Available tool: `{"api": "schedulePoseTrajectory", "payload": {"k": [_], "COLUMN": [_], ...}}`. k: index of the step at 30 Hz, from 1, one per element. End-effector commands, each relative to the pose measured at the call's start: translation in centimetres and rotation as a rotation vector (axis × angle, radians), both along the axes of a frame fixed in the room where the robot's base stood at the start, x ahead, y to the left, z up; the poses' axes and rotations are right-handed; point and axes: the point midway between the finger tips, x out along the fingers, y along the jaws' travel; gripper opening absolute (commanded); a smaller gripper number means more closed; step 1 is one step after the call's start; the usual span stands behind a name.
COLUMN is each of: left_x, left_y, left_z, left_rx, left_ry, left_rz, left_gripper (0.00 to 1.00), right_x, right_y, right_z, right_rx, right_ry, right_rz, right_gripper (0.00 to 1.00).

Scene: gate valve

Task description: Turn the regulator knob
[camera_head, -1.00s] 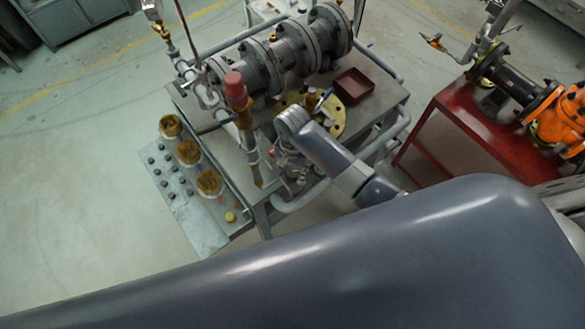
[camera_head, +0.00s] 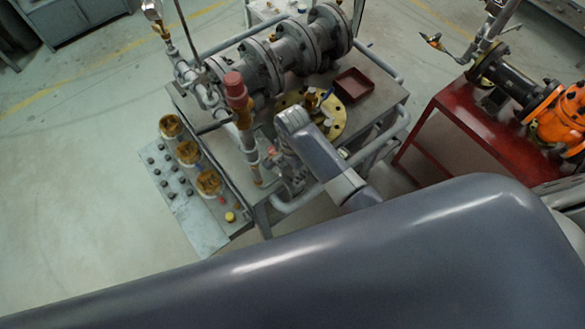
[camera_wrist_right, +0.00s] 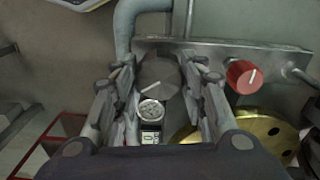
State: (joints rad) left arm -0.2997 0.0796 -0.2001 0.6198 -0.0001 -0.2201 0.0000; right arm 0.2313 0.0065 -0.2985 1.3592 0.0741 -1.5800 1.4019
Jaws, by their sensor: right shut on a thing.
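A dark grey round knob (camera_wrist_right: 158,76) with a white pointer line sits between the two fingers of my right gripper (camera_wrist_right: 161,72) in the right wrist view. The fingers are shut on it from left and right. The pointer line slants, lower left to upper right. A red knob (camera_wrist_right: 243,77) with a white line stands on the same grey plate, to the right of and clear of the gripper. In the head view my right gripper (camera_head: 283,172) is small and partly hidden by its wrist at the workbench's near edge. My left gripper is out of view.
A round gauge (camera_wrist_right: 152,110) and a small display lie just below the dark knob. The workbench (camera_head: 375,112) carries flanged pipework (camera_head: 285,52), a yellow flange (camera_head: 336,124) and a red tray (camera_head: 353,84). An orange valve (camera_head: 560,120) rests on a red stand at right.

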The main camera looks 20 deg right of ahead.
Motion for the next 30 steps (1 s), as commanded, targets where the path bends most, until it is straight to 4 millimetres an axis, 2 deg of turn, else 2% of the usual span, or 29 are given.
{"api": "schedulePoseTrajectory", "payload": {"k": [5,6,8,9,20,25,30], "left_x": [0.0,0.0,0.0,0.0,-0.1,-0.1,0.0], "left_y": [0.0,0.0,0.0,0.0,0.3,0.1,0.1], "left_z": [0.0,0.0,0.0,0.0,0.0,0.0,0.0], "left_rx": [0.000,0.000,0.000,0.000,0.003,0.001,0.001], "left_ry": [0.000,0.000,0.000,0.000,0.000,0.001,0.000], "left_rz": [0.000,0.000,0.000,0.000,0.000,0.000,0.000], "left_gripper": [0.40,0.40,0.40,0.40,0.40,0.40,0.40], "right_x": [0.2,0.2,0.2,0.2,0.1,0.2,0.2], "right_y": [-0.1,-0.1,-0.1,-0.1,0.0,0.0,0.1], "right_z": [0.1,0.1,0.1,0.1,0.3,2.3,6.1], "right_rx": [-0.003,-0.003,-0.003,-0.002,0.000,0.000,0.003], "right_ry": [-0.005,-0.005,-0.005,-0.004,-0.003,-0.005,-0.009], "right_rz": [0.000,0.000,0.000,0.000,0.001,0.000,0.000], "right_gripper": [0.15,0.44,0.57,0.59,0.59,0.59,0.59]}}
